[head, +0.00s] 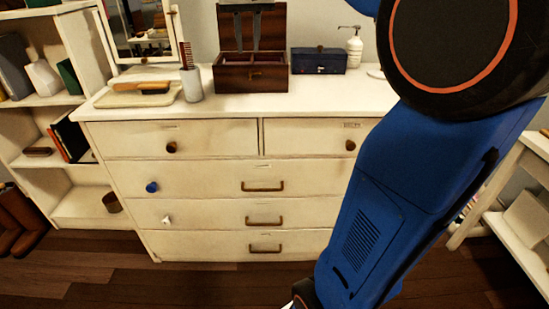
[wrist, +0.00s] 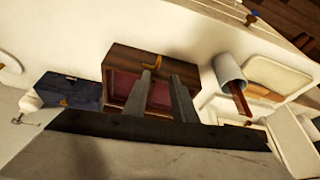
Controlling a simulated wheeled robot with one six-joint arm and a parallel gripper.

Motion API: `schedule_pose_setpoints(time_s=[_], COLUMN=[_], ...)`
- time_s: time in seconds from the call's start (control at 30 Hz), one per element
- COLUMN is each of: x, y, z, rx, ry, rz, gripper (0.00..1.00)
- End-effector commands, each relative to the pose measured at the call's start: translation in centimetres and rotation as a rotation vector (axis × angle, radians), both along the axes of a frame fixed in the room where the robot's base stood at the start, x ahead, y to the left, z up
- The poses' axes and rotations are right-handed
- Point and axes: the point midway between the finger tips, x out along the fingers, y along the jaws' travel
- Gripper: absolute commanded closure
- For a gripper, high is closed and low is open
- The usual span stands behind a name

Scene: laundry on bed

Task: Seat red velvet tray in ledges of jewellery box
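The dark wooden jewellery box (head: 250,84) stands on the dresser with its lid (head: 277,25) raised at the back. It also shows in the wrist view (wrist: 128,60), with a gold clasp on its front. Red lining or a red velvet tray (wrist: 122,88) shows inside; I cannot tell which, nor whether a tray rests on the ledges. My gripper (head: 248,46) points down over the box from the top of the head view. In the wrist view, its two grey fingers (wrist: 161,76) are apart with nothing visible between them, in front of the red interior.
A navy box (head: 318,61) and white pump bottle (head: 354,46) stand right of the jewellery box. To the left are a cup with a comb (head: 191,85), a shallow tray (head: 110,101) holding a brush, and a mirror (head: 140,20). The dresser's front strip (head: 300,99) is clear.

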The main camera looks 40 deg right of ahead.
Motion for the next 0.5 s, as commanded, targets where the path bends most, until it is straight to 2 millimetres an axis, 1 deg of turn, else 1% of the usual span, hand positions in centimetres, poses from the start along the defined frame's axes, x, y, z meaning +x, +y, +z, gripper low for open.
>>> schedule_pose_setpoints(time_s=[0.03, 0.17, 0.2, 0.27, 0.4, 0.47, 0.5], x=[-1.9, -6.0, -7.3, -9.3, -13.9, -15.9, -17.2], y=[1.0, 3.2, 3.8, 4.8, 6.7, 7.4, 7.9], z=[-1.0, -4.1, -5.2, -6.8, -10.9, -12.8, -14.1], rx=[0.001, 0.0, 0.0, 0.0, -0.001, -0.001, 0.0], ry=[0.001, -0.001, -0.001, -0.002, -0.006, -0.008, -0.008], rz=[0.026, 0.099, 0.119, 0.153, 0.226, 0.258, 0.276], gripper=[0.75, 0.75, 0.75, 0.75, 0.75, 0.75, 0.75])
